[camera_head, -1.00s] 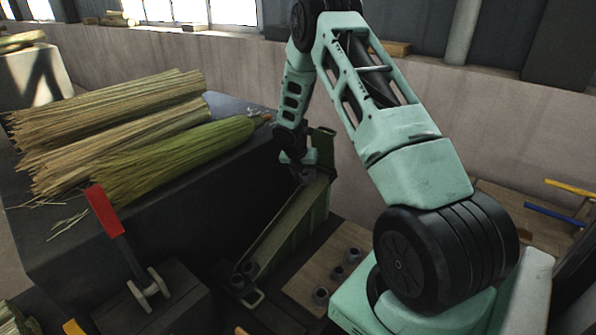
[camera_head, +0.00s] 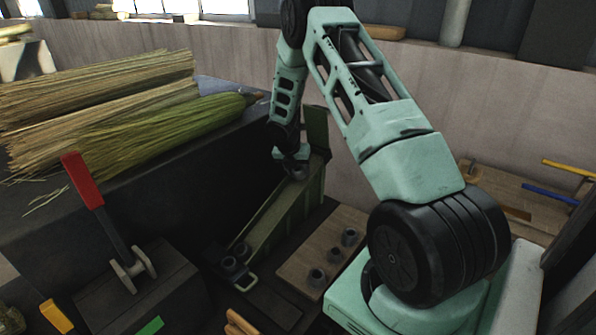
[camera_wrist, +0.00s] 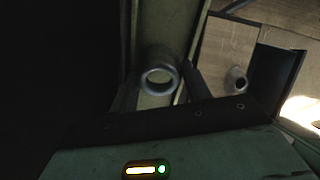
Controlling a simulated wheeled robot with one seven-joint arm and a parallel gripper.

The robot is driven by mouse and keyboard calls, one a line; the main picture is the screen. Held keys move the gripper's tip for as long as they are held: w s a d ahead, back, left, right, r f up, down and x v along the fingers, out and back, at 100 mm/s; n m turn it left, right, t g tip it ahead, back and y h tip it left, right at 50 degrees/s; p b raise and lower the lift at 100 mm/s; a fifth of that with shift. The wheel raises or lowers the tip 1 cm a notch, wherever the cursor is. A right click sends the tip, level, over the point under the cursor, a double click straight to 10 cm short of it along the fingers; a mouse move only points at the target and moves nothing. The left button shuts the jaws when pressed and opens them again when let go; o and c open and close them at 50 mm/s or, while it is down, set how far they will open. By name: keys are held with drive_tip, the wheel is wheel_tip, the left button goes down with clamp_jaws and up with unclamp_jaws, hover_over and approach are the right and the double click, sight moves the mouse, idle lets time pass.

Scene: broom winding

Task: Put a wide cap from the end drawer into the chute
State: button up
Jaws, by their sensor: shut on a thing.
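My gripper (camera_head: 294,170) is at the upper part of the sloped green chute (camera_head: 285,212). In the wrist view, a grey ring-shaped cap (camera_wrist: 159,78) sits between the two dark fingers of my gripper (camera_wrist: 160,90), which is shut on it. Behind the cap the pale trough of the chute (camera_wrist: 163,30) shows. In the head view the held cap is mostly hidden by the gripper. Grey caps (camera_head: 229,263) are at the chute's low end. Several grey caps, one near the front (camera_head: 316,277), stand on a wooden board (camera_head: 297,266); I cannot tell whether this is the end drawer.
A dark bench (camera_head: 150,205) with broom bundles (camera_head: 100,100) stands left of the chute. A red-handled lever (camera_head: 82,180) rises from a dark block in front. A pale wall (camera_head: 220,60) runs behind. A cap (camera_wrist: 236,80) on the board shows right of the fingers.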

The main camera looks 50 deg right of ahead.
drive_tip(key=shift+s+a+f, duration=0.1)
drive_tip(key=shift+s+f, duration=0.35)
drive_tip(key=shift+f, duration=0.3)
drive_tip(key=o, duration=1)
drive_tip(key=p, duration=0.1)
drive_tip(key=r, duration=0.1)
drive_tip(key=r+p, duration=0.1)
drive_tip(key=shift+w+d+r+p, duration=0.25)
drive_tip(key=shift+p, duration=0.05)
wheel_tip(320, 180, up, 6)
drive_tip(key=p, duration=0.5)
drive_tip(key=shift+w+a+f, duration=0.1)
drive_tip(key=shift+f, duration=0.05)
